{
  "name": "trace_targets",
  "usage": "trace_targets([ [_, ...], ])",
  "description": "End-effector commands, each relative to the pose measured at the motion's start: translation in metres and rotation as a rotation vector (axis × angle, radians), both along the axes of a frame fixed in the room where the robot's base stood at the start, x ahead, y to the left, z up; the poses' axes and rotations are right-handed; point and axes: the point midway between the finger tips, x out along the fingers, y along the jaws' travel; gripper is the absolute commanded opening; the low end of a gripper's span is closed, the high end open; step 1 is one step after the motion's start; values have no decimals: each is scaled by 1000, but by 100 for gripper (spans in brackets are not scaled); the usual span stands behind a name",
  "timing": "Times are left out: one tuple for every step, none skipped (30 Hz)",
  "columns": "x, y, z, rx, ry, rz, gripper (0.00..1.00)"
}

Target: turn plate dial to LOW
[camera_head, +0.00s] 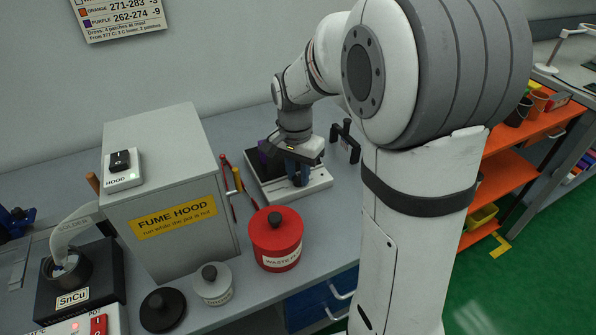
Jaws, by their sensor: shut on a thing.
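The white plate unit (262,194) sits on the bench in the middle of the head view, with a dark top partly behind my gripper. My gripper (300,178) reaches down at the front of this unit. Its blue fingers are shut on a small dark part there, which appears to be the plate dial. The fingers hide most of the dial, and its pointer and the LOW mark cannot be read.
The fume hood (165,175) stands left of the plate unit. A red waste pot (277,243) is in front of it, and red and yellow-handled tools (236,185) lie between. A black stand (346,143) is just right. A solder pot (70,275) is far left.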

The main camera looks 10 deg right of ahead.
Motion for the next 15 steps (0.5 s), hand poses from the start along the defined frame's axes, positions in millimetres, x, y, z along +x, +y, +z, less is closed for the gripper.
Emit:
trace_targets([
  [1, 0, 1, -1, -2, -2, 0],
  [1, 0, 1, -1, -2, -3, 0],
  [1, 0, 1, -1, -2, -4, 0],
  [1, 0, 1, -1, -2, -4, 0],
  [1, 0, 1, -1, -2, -4, 0],
  [1, 0, 1, 0, -3, -3, 0],
  [1, 0, 1, 0, -3, -3, 0],
  [1, 0, 1, 0, -3, -3, 0],
  [1, 0, 1, 0, -3, -3, 0],
  [1, 0, 1, 0, -3, -3, 0],
  [1, 0, 1, 0, -3, -3, 0],
  [1, 0, 1, 0, -3, -3, 26],
  [1, 0, 1, -1, -2, -3, 28],
  [1, 0, 1, -1, -2, -2, 31],
  [1, 0, 0, -1, -2, -2, 34],
])
